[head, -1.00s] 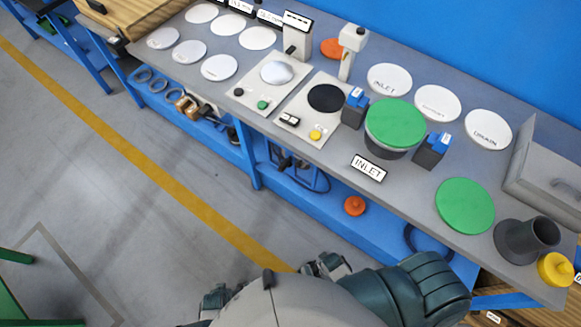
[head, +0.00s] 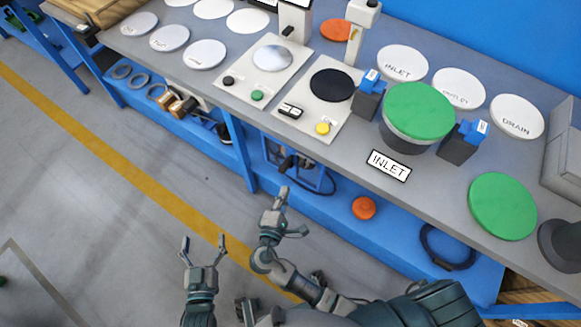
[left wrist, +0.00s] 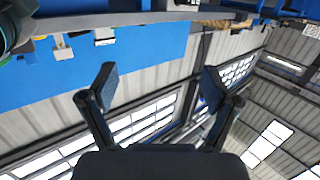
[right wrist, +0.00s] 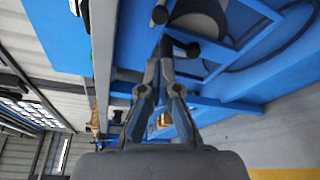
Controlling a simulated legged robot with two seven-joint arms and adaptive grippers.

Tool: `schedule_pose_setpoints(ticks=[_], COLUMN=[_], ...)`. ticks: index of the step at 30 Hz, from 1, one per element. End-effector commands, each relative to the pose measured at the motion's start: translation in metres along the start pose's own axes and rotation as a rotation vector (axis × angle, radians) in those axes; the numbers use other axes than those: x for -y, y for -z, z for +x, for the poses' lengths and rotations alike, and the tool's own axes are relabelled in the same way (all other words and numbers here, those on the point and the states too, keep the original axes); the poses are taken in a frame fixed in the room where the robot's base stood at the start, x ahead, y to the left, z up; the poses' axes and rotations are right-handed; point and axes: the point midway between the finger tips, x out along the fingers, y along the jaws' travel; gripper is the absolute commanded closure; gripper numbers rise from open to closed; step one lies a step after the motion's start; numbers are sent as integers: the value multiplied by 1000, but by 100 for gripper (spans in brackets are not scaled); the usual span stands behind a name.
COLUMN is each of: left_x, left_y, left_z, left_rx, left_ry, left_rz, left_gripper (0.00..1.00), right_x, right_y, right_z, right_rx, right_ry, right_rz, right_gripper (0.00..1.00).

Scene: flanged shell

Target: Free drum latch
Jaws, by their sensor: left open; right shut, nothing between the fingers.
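A dark round drum (head: 408,136) with a green lid (head: 419,110) stands upright on the bench. A dark block with a blue top stands on each side of it, a left block (head: 366,98) and a right block (head: 460,145). I cannot tell which part is the latch. My left gripper (head: 203,240) is open and empty, over the floor in front of the bench. It also shows open in the left wrist view (left wrist: 155,80). My right gripper (head: 283,190) is shut and empty near the bench's front, well short of the drum. Its fingers meet in the right wrist view (right wrist: 162,55).
An INLET sign (head: 389,165) lies before the drum. A loose green disc (head: 502,206) and a dark flanged part (head: 563,245) are at right. Labelled white discs (head: 402,63) lie behind. Two button panels (head: 318,105) stand left. The lower shelf holds an orange knob (head: 364,208).

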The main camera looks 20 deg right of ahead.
Motion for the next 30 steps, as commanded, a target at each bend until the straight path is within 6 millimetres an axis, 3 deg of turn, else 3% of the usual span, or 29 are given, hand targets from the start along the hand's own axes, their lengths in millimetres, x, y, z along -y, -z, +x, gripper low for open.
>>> schedule_pose_setpoints(ticks=[5, 18, 30], left_x=[-2, -7, -8], left_y=[4, 40, 49], left_z=[2, -1, -4], left_rx=[-43, -314, -371], left_ry=[-3, -17, -19], left_rz=[-2, -18, -20], left_gripper=[12, 12, 12], right_x=[2, 3, 1], right_y=[0, 1, 0], right_z=[15, 88, 100], right_rx=[1, 0, -1], right_ry=[1, 1, 2], right_rz=[0, -2, 0], right_gripper=[100, 100, 100])
